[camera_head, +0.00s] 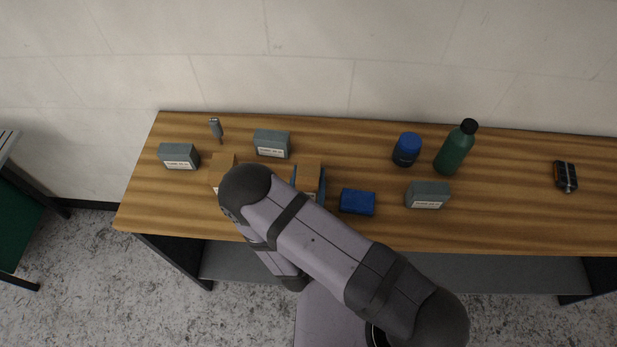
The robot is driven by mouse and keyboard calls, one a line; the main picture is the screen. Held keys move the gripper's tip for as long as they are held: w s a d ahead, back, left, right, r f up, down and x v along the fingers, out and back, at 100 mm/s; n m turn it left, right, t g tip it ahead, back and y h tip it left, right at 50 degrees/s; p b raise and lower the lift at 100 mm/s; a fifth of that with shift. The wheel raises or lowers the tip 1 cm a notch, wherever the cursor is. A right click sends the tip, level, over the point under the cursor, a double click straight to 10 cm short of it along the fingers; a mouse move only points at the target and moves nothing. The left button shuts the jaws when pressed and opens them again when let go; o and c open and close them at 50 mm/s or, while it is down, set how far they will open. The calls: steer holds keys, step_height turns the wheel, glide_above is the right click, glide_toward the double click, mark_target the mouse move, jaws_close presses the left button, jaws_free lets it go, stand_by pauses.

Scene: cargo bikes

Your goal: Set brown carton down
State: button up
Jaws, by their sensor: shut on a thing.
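Two brown cartons show on the wooden table (520,215), each partly covered by my arm. The left brown carton (222,163) shows its top and part of a pale label.
Grey labelled boxes stand at the left (178,155), back (272,143) and right (428,194). A blue box (357,201), blue-lidded jar (406,150), green bottle (455,150), grey-handled tool (216,128) and dark device (566,176) are there too. Bare wood lies right of the bottle.

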steer(key=shift+r, duration=0.2)
step_height(320, 180, up, 10)
steer(key=p, duration=0.7)
steer(key=shift+f+p, duration=0.15)
steer(key=shift+p, duration=0.25)
steer(key=shift+w+d+f+b, duration=0.2)
steer(key=shift+w+d+b, duration=0.1)
steer(key=shift+w+d, duration=0.1)
steer(key=w+d+f+b, duration=0.1)
steer(key=w+d+b, duration=0.2)
steer(key=d, duration=0.5)
steer(key=w+d+f+b, duration=0.1)
steer(key=w+d+b, duration=0.2)
steer(key=d, duration=0.6)
steer(key=shift+y+b, duration=0.3)
steer(key=shift+b, duration=0.35)
steer(key=shift+w, duration=0.1)
